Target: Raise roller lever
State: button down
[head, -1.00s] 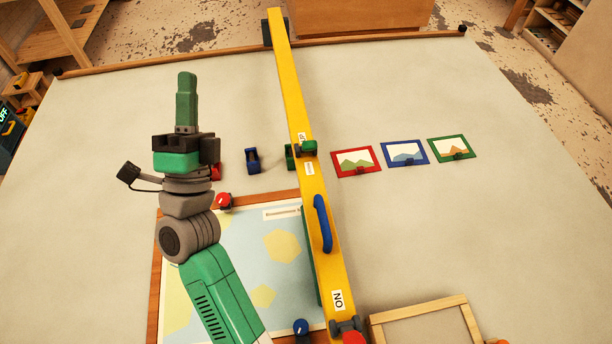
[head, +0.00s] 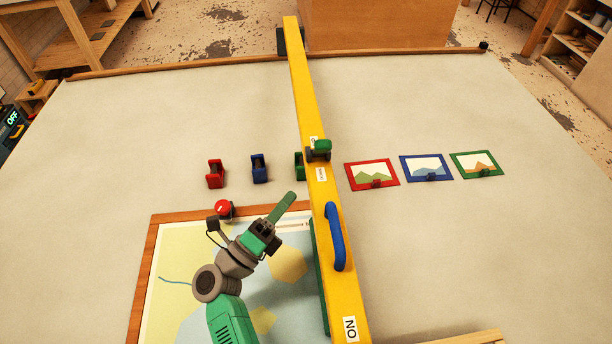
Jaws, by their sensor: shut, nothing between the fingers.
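A long yellow beam (head: 303,95) crosses the table from back to front. A small green and dark lever piece (head: 320,150) sits on it, between two small white labels; it looks like the roller lever, but its exact tilt is hard to tell. A blue handle (head: 336,237) stands on the beam nearer to me. My gripper (head: 291,196) is shut and empty. Its green fingers point up and right, left of the beam, below and left of the lever, and look apart from both. A further label (head: 350,328) is at the beam's near end.
A framed map (head: 190,270) lies under my arm, with a red knob (head: 223,209) by its top edge. Red (head: 215,174), blue (head: 259,168) and green (head: 299,166) holders stand left of the beam. Red, blue and green framed pictures (head: 426,167) lie right. The far table is clear.

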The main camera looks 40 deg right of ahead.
aim_at(328, 151)
jog(key=x, duration=0.9)
jog(key=shift+d+r, duration=0.15)
jog(key=shift+d, duration=0.1)
